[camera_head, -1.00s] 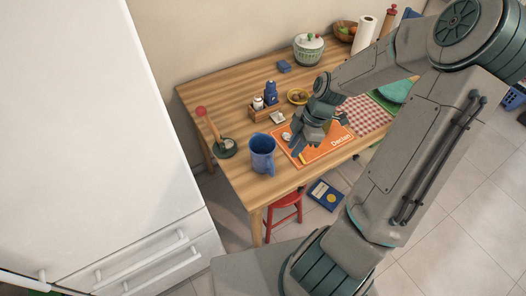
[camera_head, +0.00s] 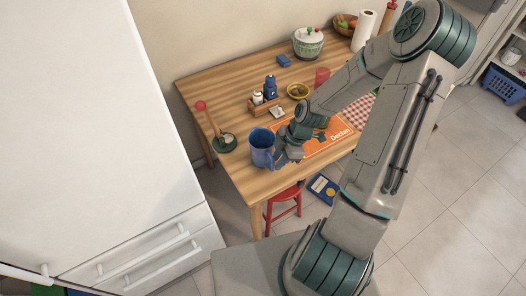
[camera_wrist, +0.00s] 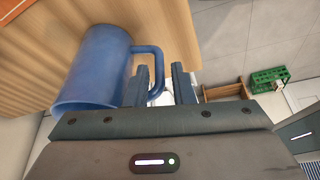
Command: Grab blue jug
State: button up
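The blue jug (camera_head: 262,146) stands upright near the left front of the wooden table, with its handle on the side facing my gripper. My gripper (camera_head: 284,156) is low over the table, just right of the jug. In the wrist view the jug (camera_wrist: 95,68) fills the left side. Its handle (camera_wrist: 159,62) reaches between the two fingers of my gripper (camera_wrist: 162,84). The fingers are apart, with a gap visible beside the handle, so the gripper looks open around it. Whether a finger touches the handle is unclear.
An orange placemat (camera_head: 330,143) lies right of my gripper. A red stool (camera_head: 283,205) is below the table edge.

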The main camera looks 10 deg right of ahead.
jog(key=shift+x, duration=1.65)
jog(key=shift+a+r, duration=0.1)
grip_shut()
jog(key=shift+w, duration=0.1)
